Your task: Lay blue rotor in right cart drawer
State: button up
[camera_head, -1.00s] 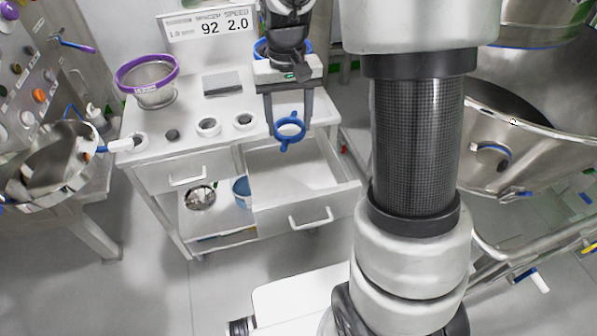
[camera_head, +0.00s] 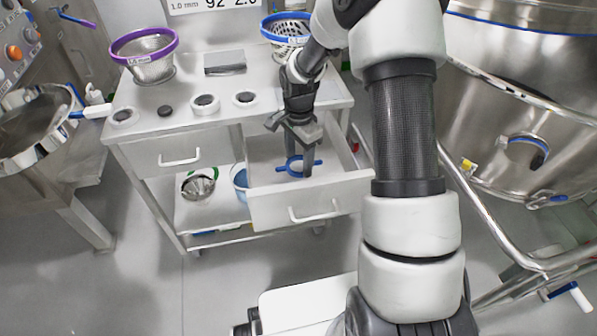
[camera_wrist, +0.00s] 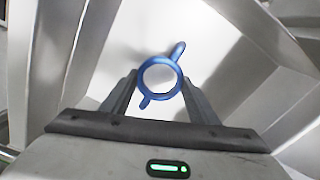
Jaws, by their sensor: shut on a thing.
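The blue rotor (camera_head: 295,166), a ring with short arms sticking out, is at the tips of my gripper (camera_head: 297,160). In the wrist view my gripper's fingers (camera_wrist: 160,92) are shut on the ring of the rotor (camera_wrist: 143,64), which has bare drawer floor behind it. The right cart drawer (camera_head: 315,197) is pulled open and otherwise looks empty. The rotor is inside the drawer's outline, low between its walls. I cannot tell whether it touches the floor.
The cart top (camera_head: 190,95) holds a purple-rimmed sieve (camera_head: 146,55), a blue-rimmed sieve (camera_head: 287,30) and several small round parts. The left drawer (camera_head: 178,158) is closed. A blue cup (camera_head: 240,180) and a metal bowl (camera_head: 198,186) sit on the lower shelf. A steel vessel (camera_head: 500,110) stands at right.

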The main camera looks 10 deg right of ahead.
aim_at(299, 179)
jog(key=shift+f+b, duration=0.4)
jog(key=shift+f, duration=1.75)
jog(key=shift+f, duration=0.15)
jog(key=shift+f, duration=0.15)
jog(key=o, duration=1.3)
